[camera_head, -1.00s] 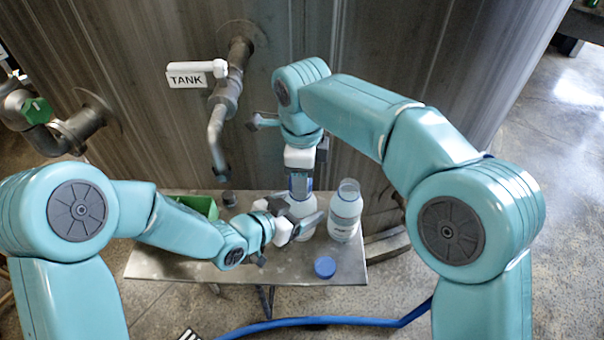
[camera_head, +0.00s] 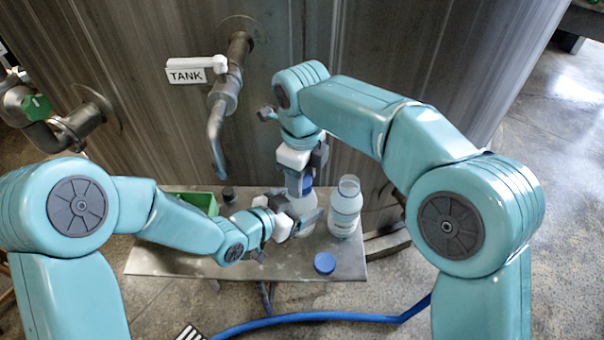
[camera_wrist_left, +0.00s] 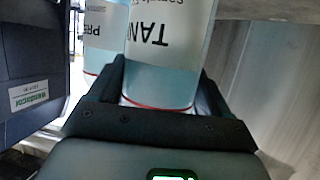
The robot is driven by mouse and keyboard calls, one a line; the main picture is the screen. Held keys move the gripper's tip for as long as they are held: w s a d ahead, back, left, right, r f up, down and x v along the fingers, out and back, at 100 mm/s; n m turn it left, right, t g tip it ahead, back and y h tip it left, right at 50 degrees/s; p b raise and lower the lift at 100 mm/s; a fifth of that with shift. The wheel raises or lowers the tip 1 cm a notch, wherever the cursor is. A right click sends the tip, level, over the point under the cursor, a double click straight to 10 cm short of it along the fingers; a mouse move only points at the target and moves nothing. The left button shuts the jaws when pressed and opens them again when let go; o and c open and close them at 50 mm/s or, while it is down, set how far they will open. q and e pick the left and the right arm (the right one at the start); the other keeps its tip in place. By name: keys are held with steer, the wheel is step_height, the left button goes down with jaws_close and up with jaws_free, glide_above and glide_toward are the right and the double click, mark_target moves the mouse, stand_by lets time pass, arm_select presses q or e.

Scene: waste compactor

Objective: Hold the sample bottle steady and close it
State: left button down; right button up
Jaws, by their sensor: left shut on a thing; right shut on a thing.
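The sample bottle (camera_head: 301,208) stands upright on the metal bench, with liquid in it. Its label reads "TAN…", upside down, in the left wrist view (camera_wrist_left: 165,65). My left gripper (camera_head: 306,222) is shut around the bottle from the side; its two fingers flank the bottle low down in the left wrist view (camera_wrist_left: 160,95). A blue cap (camera_head: 307,182) is at the bottle's mouth. My right gripper (camera_head: 303,186) points down from above and is shut on this cap. The fingers partly hide the cap and neck, so I cannot tell how tightly it is seated.
A second bottle (camera_head: 345,208), without a cap, stands close to the right on the bench (camera_head: 170,262). A loose blue cap (camera_head: 324,263) lies near the front edge. A green tray (camera_head: 203,201) and a small dark cap (camera_head: 228,194) are at the left. The tank pipe (camera_head: 216,140) hangs behind.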

steer(key=shift+m, duration=1.2)
steer(key=o, duration=1)
steer(key=shift+r, duration=2.3)
steer(key=shift+c, duration=0.4)
